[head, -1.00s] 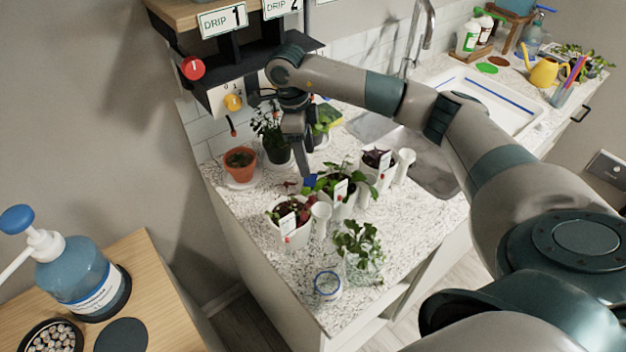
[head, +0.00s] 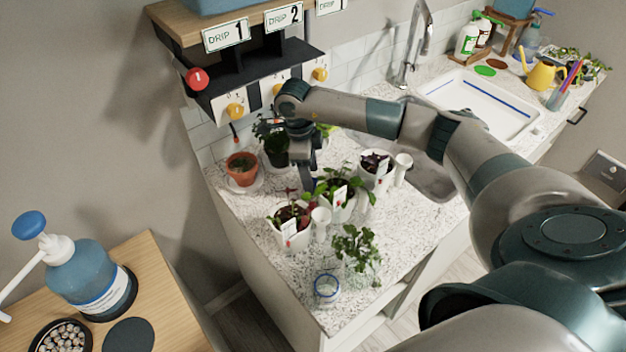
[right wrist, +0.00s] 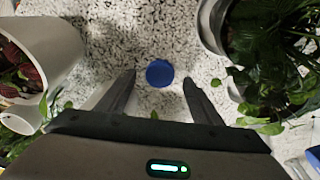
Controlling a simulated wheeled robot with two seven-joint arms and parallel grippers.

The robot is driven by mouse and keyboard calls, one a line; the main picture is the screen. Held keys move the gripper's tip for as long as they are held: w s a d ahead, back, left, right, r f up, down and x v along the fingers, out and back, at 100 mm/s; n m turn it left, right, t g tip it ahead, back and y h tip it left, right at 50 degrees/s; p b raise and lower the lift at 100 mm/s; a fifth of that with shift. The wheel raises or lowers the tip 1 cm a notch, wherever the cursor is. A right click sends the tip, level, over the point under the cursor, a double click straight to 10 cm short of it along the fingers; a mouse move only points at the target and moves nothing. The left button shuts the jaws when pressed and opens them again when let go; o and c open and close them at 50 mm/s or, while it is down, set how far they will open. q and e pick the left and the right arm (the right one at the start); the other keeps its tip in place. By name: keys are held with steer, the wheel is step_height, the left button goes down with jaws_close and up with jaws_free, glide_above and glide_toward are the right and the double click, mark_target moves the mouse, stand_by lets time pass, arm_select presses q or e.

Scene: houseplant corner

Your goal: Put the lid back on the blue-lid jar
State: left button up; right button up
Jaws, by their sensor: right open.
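The blue lid (right wrist: 159,73) lies flat on the speckled counter in the right wrist view, just ahead of and between my fingertips. In the head view I cannot make it out, as my right gripper covers that spot. My right gripper (head: 308,183) is open and empty, pointing down between the potted plants; its two spread fingers also show in the right wrist view (right wrist: 158,84). An open clear jar with a blue rim (head: 326,289) stands at the counter's near corner in the head view, apart from the gripper. My left gripper is not in view.
White pots with labels (head: 292,236) stand close to the gripper, with a leafy plant (head: 356,250) beside the jar. A terracotta pot (head: 242,170) stands behind left. A drip shelf (head: 250,75) hangs above. The sink (head: 478,105) is to the right.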

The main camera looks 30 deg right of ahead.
steer(key=shift+f, duration=0.9)
steer(key=c, duration=1.1)
